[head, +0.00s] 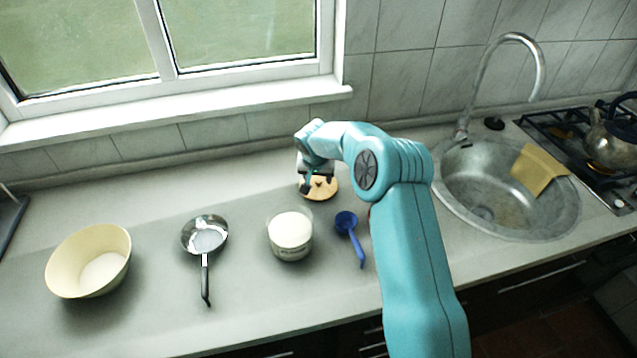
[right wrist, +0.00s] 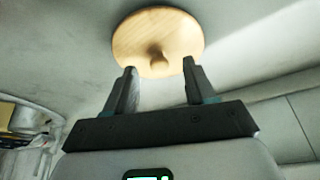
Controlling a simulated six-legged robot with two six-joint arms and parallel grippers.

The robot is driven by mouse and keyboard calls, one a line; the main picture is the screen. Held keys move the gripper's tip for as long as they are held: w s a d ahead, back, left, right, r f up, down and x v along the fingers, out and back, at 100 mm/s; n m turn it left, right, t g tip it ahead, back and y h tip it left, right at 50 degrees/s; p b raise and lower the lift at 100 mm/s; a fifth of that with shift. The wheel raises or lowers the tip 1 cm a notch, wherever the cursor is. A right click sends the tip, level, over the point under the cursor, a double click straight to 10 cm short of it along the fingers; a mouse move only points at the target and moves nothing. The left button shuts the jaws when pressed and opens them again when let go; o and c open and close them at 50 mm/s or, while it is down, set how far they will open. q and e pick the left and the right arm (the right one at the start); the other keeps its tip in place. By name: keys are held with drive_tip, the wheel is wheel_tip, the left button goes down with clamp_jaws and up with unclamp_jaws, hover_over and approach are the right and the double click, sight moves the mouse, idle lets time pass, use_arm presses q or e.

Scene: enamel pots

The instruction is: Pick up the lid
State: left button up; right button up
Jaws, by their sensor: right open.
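The lid (head: 325,187) is a round, light wooden disc lying on the counter behind the white pot. In the right wrist view the lid (right wrist: 180,40) shows whole, with a round knob at its middle. My right gripper (head: 312,185) is over the lid in the head view and partly covers it. In the right wrist view my right gripper (right wrist: 158,70) is open, with its two fingers apart and the knob lying between and just beyond their tips. Nothing is held. My left gripper is not in view.
A white pot (head: 290,245) and a blue spoon (head: 349,232) stand in front of the lid. A sink (head: 470,195) with a yellow cloth (head: 538,169) is at right, beside a stove with a kettle (head: 612,138).

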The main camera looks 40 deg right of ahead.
drive_tip(key=shift+x, duration=0.9)
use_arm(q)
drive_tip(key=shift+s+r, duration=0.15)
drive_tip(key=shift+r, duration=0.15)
use_arm(e)
drive_tip(key=shift+s+r, duration=0.1)
drive_tip(key=shift+r, duration=0.05)
clamp_jaws()
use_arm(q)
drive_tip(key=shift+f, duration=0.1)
